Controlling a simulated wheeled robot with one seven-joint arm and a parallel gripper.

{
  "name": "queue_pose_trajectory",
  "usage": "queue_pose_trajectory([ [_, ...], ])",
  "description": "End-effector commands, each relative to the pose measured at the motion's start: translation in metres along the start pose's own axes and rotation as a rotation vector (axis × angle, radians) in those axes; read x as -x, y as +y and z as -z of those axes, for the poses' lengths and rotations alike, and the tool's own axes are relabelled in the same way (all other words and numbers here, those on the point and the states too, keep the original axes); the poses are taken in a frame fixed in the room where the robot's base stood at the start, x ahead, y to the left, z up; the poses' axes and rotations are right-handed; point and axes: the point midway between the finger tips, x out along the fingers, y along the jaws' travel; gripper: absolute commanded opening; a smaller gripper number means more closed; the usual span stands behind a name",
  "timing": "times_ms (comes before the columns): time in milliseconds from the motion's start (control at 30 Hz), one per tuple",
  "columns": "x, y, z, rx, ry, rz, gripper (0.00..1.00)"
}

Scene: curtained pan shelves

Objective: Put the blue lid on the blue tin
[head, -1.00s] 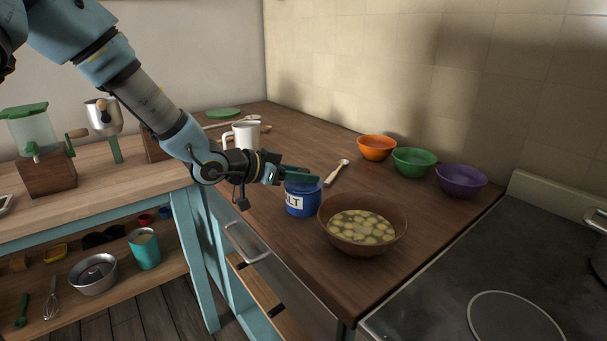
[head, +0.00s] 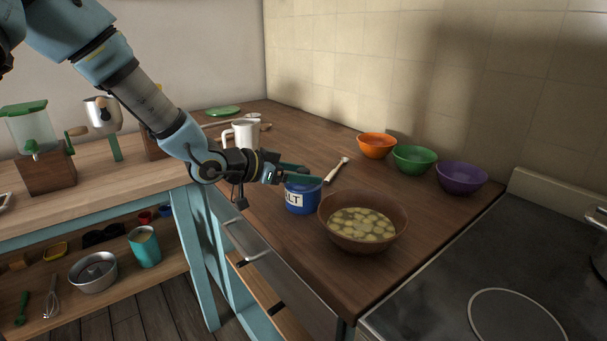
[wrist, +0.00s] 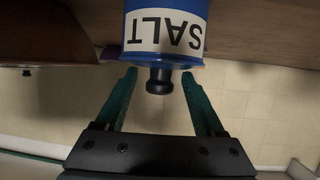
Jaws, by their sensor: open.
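The blue tin (head: 301,202) with a white SALT label stands upright on the wooden counter; it shows upside down in the wrist view (wrist: 165,12). The blue lid (wrist: 163,64) sits on the tin's mouth, with its dark knob (wrist: 159,86) standing out from the middle. It looks level and seated, as far as I can see. My gripper (head: 303,173) is at the top of the tin. In the wrist view its teal fingers (wrist: 159,76) are open on both sides of the knob, with a gap on each side. In the head view the fingers hide part of the lid.
A brown bowl (head: 336,238) of sliced food stands close at the tin's right. Orange (head: 376,146), green (head: 414,160) and purple (head: 461,178) bowls line the wall.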

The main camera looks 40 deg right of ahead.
Motion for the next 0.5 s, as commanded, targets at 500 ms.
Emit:
queue_pose_trajectory([
  [500, 0.089, -0.001, 0.0, -0.002, 0.0, 0.004, 0.71],
])
